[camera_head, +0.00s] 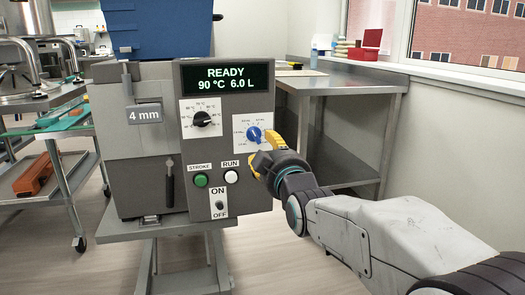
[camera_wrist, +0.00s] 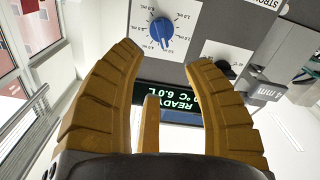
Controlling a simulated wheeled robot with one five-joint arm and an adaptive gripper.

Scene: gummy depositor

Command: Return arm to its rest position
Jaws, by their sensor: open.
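My gripper (camera_head: 264,148) is open and empty, at the right side of the grey depositor panel (camera_head: 221,160). My arm reaches in from the lower right of the head view. The yellow fingers stand just in front of the blue dial (camera_head: 253,134). In the wrist view the fingers of my gripper (camera_wrist: 166,58) are spread wide. The blue dial (camera_wrist: 161,30) shows beyond and between the tips, not gripped. Whether a finger touches the panel cannot be told. The display (camera_head: 225,78) reads READY, 90 °C, 6.0 L.
A black dial (camera_head: 202,118), green STROKE button (camera_head: 200,180), white RUN button (camera_head: 231,177) and ON/OFF switch (camera_head: 220,205) sit on the panel. A blue hopper (camera_head: 155,28) tops the machine. A steel table (camera_head: 345,82) stands behind my arm, right. A cart (camera_head: 60,170) stands left.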

